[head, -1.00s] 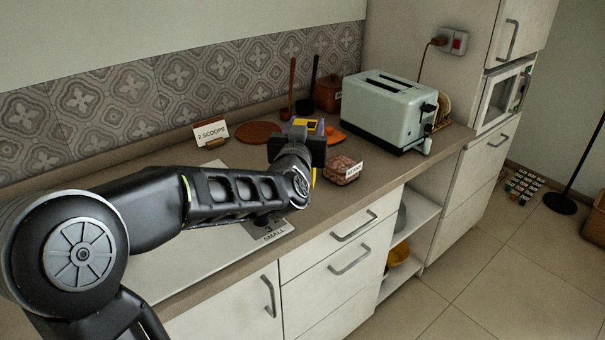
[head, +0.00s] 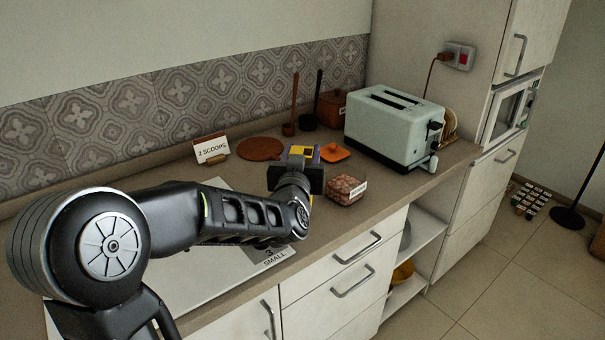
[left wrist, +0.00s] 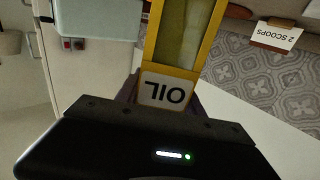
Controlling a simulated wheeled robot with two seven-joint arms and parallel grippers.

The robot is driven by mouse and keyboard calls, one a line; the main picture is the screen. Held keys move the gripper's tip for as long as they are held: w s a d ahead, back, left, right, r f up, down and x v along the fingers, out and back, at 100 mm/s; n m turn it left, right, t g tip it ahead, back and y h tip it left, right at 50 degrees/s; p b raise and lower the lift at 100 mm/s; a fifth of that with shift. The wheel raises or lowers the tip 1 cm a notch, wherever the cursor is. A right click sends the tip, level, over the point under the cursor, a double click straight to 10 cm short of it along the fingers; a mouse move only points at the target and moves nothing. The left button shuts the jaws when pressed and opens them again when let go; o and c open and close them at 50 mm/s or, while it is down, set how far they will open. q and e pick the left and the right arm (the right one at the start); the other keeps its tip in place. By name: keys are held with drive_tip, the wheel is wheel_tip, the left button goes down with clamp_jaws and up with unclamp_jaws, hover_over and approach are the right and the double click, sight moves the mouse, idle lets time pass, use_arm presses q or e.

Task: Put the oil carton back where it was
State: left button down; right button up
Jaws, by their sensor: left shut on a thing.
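In the left wrist view the carton (left wrist: 180,45) stretches away from the jaws, with a white "OIL" label upside down between the fingers (left wrist: 165,95). My gripper and forearm hide its lower part in the head view, so I cannot tell whether it touches the counter. My right gripper is in neither view.
A clear box of brown items (head: 346,190) stands close right of the gripper. A pale green toaster (head: 390,130) stands at the right.

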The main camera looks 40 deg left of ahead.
use_arm(q)
drive_tip(key=shift+f, duration=0.15)
drive_tip(key=shift+f, duration=1.75)
drive_tip(key=shift+f+b, duration=0.15)
drive_tip(key=shift+b, duration=0.15)
drive_tip(key=c, duration=0.7)
unclamp_jaws()
